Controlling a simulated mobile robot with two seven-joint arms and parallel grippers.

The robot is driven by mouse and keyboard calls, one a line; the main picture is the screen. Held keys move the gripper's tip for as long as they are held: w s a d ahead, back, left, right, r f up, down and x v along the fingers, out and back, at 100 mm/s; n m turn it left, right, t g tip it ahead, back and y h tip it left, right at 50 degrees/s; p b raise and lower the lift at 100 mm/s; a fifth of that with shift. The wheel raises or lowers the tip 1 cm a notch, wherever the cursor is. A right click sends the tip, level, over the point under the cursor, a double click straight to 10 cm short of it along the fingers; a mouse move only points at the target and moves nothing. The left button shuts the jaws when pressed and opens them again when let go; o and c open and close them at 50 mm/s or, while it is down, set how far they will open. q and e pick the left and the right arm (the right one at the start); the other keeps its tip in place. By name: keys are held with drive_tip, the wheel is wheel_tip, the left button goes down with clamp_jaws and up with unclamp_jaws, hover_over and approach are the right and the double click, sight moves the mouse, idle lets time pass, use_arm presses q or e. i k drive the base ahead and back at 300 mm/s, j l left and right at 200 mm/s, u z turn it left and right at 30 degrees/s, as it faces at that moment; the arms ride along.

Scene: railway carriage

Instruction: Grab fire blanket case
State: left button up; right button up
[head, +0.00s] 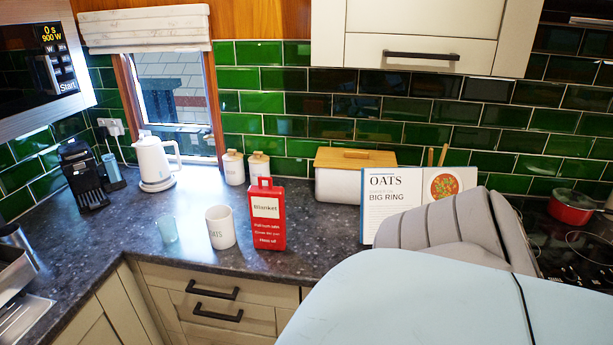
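The fire blanket case (267,228) is a red upright box with a white "Blanket" label and a handle-like loop on top. It stands on the dark speckled worktop (190,235) near its front edge, in the middle of the head view. Nothing is touching it from my side. Neither my left nor my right gripper is in view. A large pale blue shape with a grey ribbed part fills the lower right and hides part of the worktop; I cannot tell for sure what it is.
A white mug (221,226) and a glass (167,228) stand left of the case. Behind are two canisters (233,167) and a bread bin (352,183); a cookbook (390,197) is to the right. A kettle (154,163) and coffee machine (82,172) stand further left.

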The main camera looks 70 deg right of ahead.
sight(266, 204)
drive_tip(key=z, duration=1.9)
